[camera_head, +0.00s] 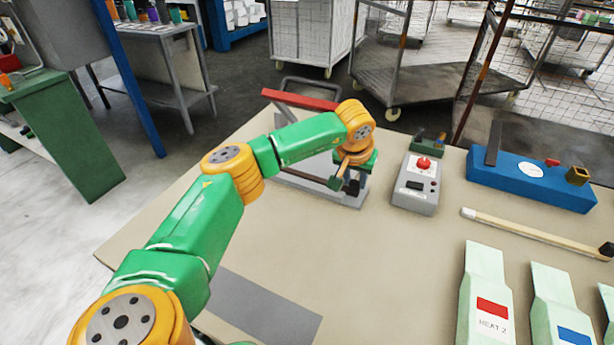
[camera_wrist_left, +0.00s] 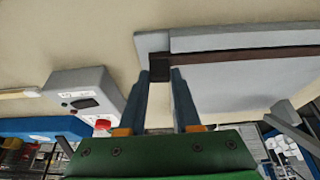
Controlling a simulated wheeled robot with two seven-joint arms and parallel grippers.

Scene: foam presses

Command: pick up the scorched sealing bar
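The sealing bar is a long dark brown bar (camera_wrist_left: 240,55) that lies along the front of a grey press (camera_wrist_left: 245,85) in the left wrist view. Its near end is a black block (camera_wrist_left: 160,69). The press also stands on the table in the head view (camera_head: 347,198), partly behind my arm. My left gripper (camera_head: 344,185) is at the right end of the bar. In the left wrist view its two fingers (camera_wrist_left: 163,78) stand apart, one on each side of the black block. I cannot tell whether they touch it. My right gripper is not in view.
A grey control box (camera_head: 416,184) with a red button stands right of the press. A grey mat (camera_head: 262,309) lies at the front. The table's middle is clear.

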